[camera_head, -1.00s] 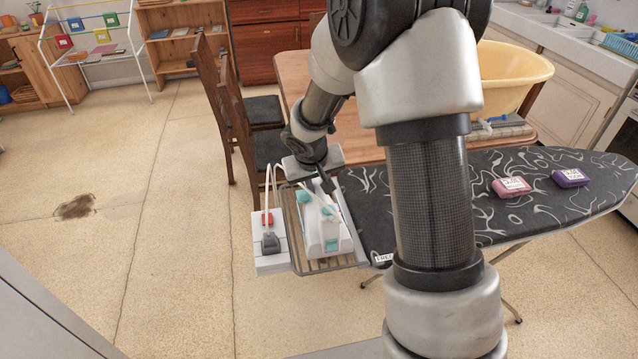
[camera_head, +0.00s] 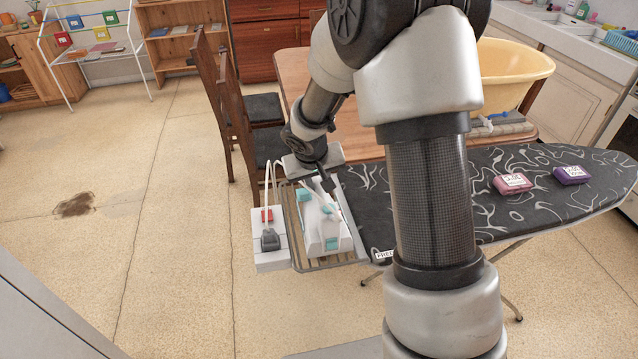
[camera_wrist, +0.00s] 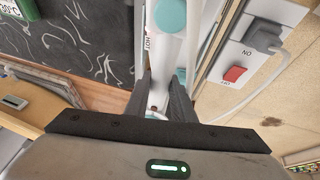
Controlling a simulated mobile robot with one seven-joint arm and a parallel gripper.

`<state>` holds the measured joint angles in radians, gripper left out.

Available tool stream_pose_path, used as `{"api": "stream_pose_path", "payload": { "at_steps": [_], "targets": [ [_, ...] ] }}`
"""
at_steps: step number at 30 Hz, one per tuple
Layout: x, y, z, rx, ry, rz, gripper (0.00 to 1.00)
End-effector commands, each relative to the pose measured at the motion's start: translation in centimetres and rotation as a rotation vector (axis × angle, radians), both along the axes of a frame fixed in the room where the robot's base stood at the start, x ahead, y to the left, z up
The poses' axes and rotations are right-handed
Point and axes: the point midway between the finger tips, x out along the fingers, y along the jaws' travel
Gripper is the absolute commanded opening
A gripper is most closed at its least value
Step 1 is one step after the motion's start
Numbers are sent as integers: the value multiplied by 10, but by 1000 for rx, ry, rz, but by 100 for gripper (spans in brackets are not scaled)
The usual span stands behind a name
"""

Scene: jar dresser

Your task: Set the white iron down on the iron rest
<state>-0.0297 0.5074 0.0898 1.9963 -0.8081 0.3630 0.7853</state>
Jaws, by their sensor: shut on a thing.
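The white iron (camera_head: 323,228) with teal parts is at the left end of the ironing board, over the iron rest (camera_head: 350,257), a wire rack. In the wrist view the iron's white body (camera_wrist: 168,60) runs up between my fingers. My gripper (camera_head: 324,184) is shut on the iron; its dark fingers also show in the wrist view (camera_wrist: 163,105) on both sides of the white part. The iron looks to be on or just over the rack; I cannot tell whether its underside touches. My arm hides part of the board.
A white socket strip (camera_head: 270,245) with a red switch and a plug is left of the rack. Pink (camera_head: 512,183) and purple (camera_head: 571,175) packs lie on the dark ironing board (camera_head: 545,210). Chairs (camera_head: 240,110) and a table with a yellow tub (camera_head: 512,75) stand behind.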

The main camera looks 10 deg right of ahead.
Motion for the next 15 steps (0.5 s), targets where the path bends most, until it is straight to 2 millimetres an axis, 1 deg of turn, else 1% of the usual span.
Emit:
{"api": "stream_pose_path", "payload": {
  "at_steps": [10,11,13,15],
  "targets": [
    [2,0,-3,0,-6,1,0],
    [2,0,-3,0,-6,1,24],
    [2,0,-2,0,-5,1,36],
    [1,0,-3,0,-4,1,44]
  ]
}}
